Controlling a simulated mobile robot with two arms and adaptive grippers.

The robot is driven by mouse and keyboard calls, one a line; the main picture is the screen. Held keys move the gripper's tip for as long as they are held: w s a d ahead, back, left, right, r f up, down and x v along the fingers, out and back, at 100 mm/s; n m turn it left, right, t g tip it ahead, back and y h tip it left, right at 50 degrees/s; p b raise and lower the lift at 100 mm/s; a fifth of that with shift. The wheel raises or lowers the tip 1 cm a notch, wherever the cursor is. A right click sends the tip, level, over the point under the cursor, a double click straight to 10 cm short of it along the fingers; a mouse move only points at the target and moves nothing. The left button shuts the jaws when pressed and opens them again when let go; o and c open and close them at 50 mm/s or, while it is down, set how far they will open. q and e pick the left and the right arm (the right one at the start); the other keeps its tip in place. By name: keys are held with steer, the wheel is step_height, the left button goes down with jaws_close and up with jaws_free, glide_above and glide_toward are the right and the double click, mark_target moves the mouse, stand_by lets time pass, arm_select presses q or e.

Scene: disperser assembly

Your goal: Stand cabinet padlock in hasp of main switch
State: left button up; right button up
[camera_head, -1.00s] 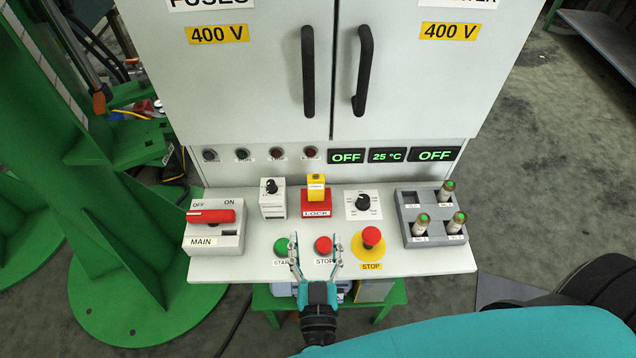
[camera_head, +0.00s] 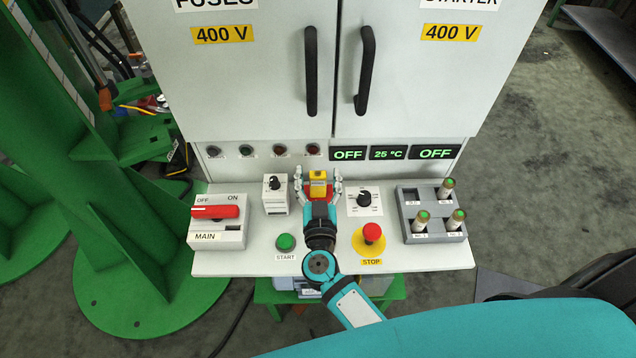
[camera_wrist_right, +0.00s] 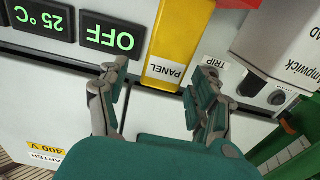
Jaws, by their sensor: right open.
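The yellow padlock (camera_head: 318,186) with a white label stands at the red LOCK holder, now mostly hidden by my right gripper. In the right wrist view the yellow padlock (camera_wrist_right: 180,40) carries the word PANEL and lies beyond and between the fingertips. My right gripper (camera_head: 318,177) is open, with one finger on each side of the padlock; contact cannot be told. The main switch (camera_head: 232,236) sits at the left of the panel, its red handle (camera_head: 215,212) pointing left beneath OFF. No hasp can be made out clearly. My left gripper is not in view.
Small knob boxes (camera_head: 276,203) and (camera_head: 364,205) flank my right gripper. A green START button (camera_head: 285,242), a red STOP button (camera_head: 372,232) and a grey fuse tray (camera_head: 410,230) share the panel. Cabinet doors with black handles (camera_head: 311,80) rise behind.

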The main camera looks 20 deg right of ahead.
steer(key=shift+w+d, duration=0.1)
steer(key=shift+w, duration=0.45)
steer(key=c, duration=1.3)
jaws_close()
steer(key=shift+r, duration=0.1)
